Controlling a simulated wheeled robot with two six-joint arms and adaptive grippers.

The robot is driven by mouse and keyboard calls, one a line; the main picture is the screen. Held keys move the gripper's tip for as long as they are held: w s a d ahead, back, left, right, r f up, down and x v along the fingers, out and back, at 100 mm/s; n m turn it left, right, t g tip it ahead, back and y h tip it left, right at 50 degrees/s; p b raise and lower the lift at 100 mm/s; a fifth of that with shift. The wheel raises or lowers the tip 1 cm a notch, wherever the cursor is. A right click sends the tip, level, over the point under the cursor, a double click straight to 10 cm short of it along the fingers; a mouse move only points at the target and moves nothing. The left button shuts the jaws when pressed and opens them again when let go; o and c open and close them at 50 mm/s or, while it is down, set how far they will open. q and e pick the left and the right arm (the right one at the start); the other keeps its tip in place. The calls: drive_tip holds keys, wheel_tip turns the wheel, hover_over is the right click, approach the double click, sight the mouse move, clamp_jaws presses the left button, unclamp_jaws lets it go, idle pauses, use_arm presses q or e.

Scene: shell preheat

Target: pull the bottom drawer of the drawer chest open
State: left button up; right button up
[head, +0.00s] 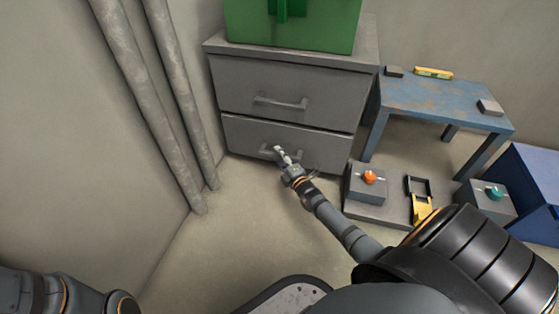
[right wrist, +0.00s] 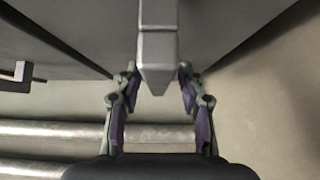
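The grey drawer chest (head: 290,65) stands against the back wall, with two drawers showing. The bottom drawer (head: 325,148) looks shut, its front flush with the chest. Its bar handle (head: 265,153) is partly hidden by my right gripper (head: 279,151) in the head view. In the right wrist view the handle (right wrist: 158,45) lies between the two fingers of my right gripper (right wrist: 158,75). The fingers are apart, with a small gap seen on each side of the handle. My left gripper is out of view; only part of my left arm shows at lower left.
The top drawer (head: 285,90) is shut; a green box (head: 320,28) sits on the chest. Pipes (head: 175,85) run down the left wall. A blue table (head: 440,98) and a grey platform with an orange-knobbed box (head: 367,183) stand to the right. Floor before the chest is clear.

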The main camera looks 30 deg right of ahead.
drive_tip(key=shift+w+r, duration=0.1)
drive_tip(key=shift+w, duration=0.05)
clamp_jaws()
idle(0.4)
